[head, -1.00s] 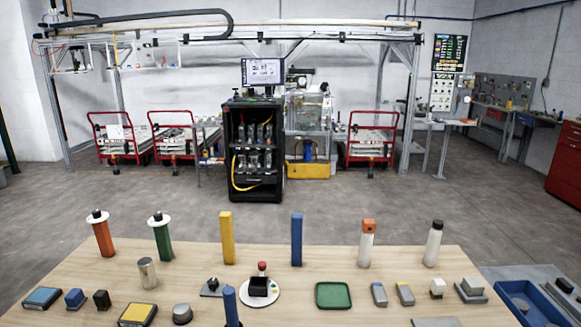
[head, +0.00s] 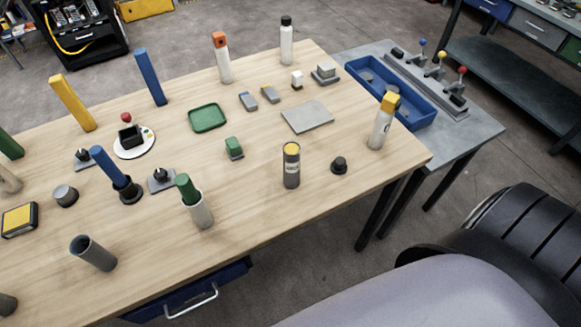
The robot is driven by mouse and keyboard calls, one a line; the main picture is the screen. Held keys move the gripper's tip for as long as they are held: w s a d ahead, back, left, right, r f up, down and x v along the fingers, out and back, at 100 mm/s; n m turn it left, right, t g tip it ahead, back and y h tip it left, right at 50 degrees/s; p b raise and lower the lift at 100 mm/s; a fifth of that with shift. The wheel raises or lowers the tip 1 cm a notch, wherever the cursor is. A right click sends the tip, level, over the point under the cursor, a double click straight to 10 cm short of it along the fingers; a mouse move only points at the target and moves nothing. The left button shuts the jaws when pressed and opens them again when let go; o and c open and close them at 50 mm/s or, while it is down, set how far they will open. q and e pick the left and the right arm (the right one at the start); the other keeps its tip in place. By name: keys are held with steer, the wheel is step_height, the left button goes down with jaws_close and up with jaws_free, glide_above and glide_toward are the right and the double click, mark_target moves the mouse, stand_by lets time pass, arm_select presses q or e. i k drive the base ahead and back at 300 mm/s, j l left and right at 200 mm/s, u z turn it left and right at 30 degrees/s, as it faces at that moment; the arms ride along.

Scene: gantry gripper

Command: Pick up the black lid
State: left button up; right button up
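A small black lid (head: 339,165) lies on the wooden table (head: 262,202) near its right front edge, with a narrower knob on top. It stands apart, to the right of a grey can with a yellow top (head: 291,166). Another black cap (head: 286,20) sits on top of a white bottle (head: 286,44) at the table's far edge. Neither of my grippers shows in the head view. A large part of my own body fills the lower right corner.
A white bottle with a yellow cap (head: 381,122) stands right of the lid. A flat grey plate (head: 307,117) lies behind it. A blue tray (head: 412,113) and levers (head: 440,62) are on a grey side table. The wood between the lid and the front edge is clear.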

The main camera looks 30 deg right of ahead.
mark_target(339, 166)
steer(key=z, duration=1.35)
